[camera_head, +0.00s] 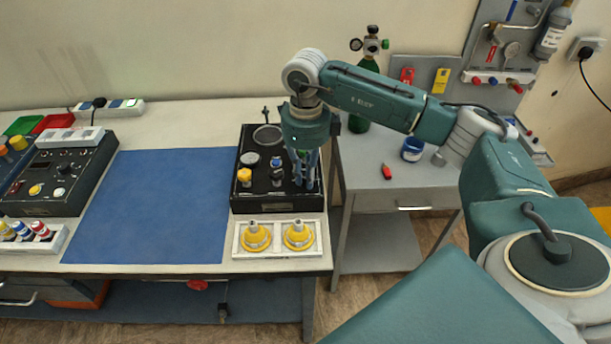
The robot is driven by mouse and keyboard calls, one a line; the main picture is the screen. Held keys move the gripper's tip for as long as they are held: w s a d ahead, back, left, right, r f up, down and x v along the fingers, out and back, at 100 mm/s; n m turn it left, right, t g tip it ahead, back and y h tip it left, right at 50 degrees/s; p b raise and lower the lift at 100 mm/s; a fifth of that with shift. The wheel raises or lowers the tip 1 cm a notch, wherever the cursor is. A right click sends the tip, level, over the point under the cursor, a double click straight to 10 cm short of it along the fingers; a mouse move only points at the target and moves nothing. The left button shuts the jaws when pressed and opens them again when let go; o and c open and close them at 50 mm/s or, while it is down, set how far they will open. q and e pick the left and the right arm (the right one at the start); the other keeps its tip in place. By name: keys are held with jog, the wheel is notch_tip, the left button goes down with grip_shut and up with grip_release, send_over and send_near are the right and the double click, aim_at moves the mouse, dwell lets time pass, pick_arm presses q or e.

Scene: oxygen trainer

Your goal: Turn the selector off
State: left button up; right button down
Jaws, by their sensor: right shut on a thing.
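The black oxygen trainer box (262,202) stands on the bench, right of the blue mat. Its top carries a round gauge, a yellow knob (244,175), a small blue-topped knob (276,161) and other small fittings. My right gripper (306,180) points down over the right part of the box top, with its fingers closed around a small control there, which I take to be the selector. The fingers hide most of it, so its pointer position cannot be read. My left gripper is not in view.
A white tray with two yellow masks (277,254) lies in front of the box. The blue mat (150,205) is clear. A second black panel (62,175) stands at left. A green cylinder (359,125) and a blue jar (412,149) stand at right.

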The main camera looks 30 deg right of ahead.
jog(key=shift+r, duration=0.1)
jog(key=c, duration=1.7)
grip_release()
notch_tip(320, 180, up, 12)
